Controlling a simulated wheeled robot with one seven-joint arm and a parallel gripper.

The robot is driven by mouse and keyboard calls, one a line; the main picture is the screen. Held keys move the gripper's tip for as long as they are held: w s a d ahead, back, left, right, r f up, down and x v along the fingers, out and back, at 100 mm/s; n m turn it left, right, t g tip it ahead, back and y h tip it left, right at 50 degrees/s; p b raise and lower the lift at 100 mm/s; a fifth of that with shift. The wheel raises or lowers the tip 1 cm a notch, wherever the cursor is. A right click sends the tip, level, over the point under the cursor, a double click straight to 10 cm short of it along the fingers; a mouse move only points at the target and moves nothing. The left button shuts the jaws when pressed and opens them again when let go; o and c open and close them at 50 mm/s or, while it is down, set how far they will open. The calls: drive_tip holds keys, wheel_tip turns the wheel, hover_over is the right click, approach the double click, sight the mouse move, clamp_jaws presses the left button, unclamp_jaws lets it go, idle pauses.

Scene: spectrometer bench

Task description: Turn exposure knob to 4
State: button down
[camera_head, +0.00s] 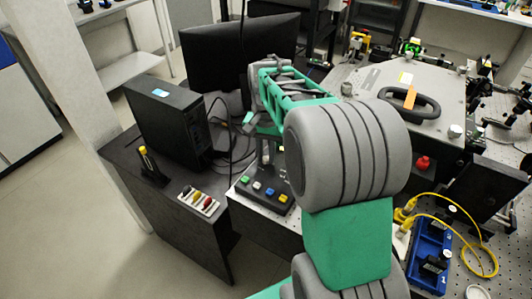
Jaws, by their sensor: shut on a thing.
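My gripper (266,154) reaches down over the back part of this box, below my green and grey wrist. The gripper is shut at the place of the exposure knob. The fingertips are small and partly covered by my own arm. The knob itself, its pointer and any scale marks are hidden, so its setting cannot be read.
A black monitor (232,55) stands behind my wrist, with a black computer case (168,120) to the left. A grey instrument (388,88) with a black handle is at the right. A red knob (423,163) and yellow cables (480,232) lie right of my arm.

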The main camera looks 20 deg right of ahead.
sight(265, 158)
drive_tip(key=shift+m, duration=1.5)
drive_tip(key=c, duration=1.3)
unclamp_jaws()
drive_tip(key=shift+r, duration=0.1)
wheel_tip(265, 158, up, 8)
drive_tip(key=shift+f, duration=0.2)
drive_tip(key=shift+a, duration=0.1)
